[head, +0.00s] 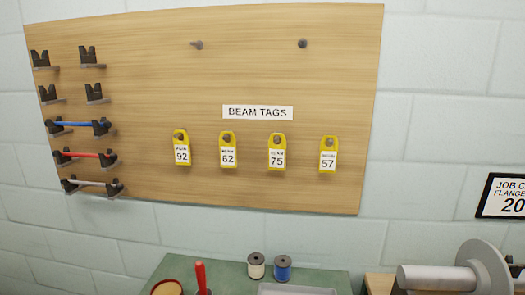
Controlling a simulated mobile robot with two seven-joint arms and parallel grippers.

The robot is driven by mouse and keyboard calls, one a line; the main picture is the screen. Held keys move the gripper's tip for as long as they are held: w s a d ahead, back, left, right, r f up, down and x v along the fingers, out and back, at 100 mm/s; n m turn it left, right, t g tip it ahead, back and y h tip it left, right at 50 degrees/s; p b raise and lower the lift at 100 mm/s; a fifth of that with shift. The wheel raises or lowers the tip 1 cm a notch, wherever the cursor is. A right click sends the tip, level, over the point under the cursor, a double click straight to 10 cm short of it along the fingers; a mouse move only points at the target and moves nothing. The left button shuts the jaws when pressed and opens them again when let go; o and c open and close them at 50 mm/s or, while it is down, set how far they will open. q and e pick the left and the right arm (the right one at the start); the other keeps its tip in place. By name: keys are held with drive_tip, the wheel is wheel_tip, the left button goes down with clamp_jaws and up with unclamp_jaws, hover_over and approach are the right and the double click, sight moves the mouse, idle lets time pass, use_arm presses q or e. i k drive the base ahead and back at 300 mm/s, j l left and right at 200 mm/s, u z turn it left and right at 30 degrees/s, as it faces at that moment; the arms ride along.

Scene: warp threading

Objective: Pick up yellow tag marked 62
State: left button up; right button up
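The yellow tag marked 62 (228,150) hangs on a peg on the wooden board, under the "BEAM TAGS" label. It is second from the left in a row of yellow tags. The tag marked 92 (182,149) hangs to its left. The tag marked 75 (276,152) hangs to its right, and the tag marked 57 (328,155) hangs at the right end. All hang apart from each other. Neither of my grippers shows in the head view.
The wooden board (250,60) has two bare pegs near the top and black brackets on the left holding rods. Below is a green table (225,272) with two spools, a red-handled tool and a grey tray.

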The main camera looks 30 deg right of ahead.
sight(228, 153)
drive_tip(key=i+j+z, duration=0.1)
drive_tip(key=z, duration=0.25)
drive_tip(key=j+z, duration=0.35)
drive_tip(key=i+j+z, duration=0.1)
drive_tip(key=z, duration=0.3)
drive_tip(key=j+z, duration=0.75)
drive_tip(key=k+j, duration=0.05)
drive_tip(key=j, duration=0.05)
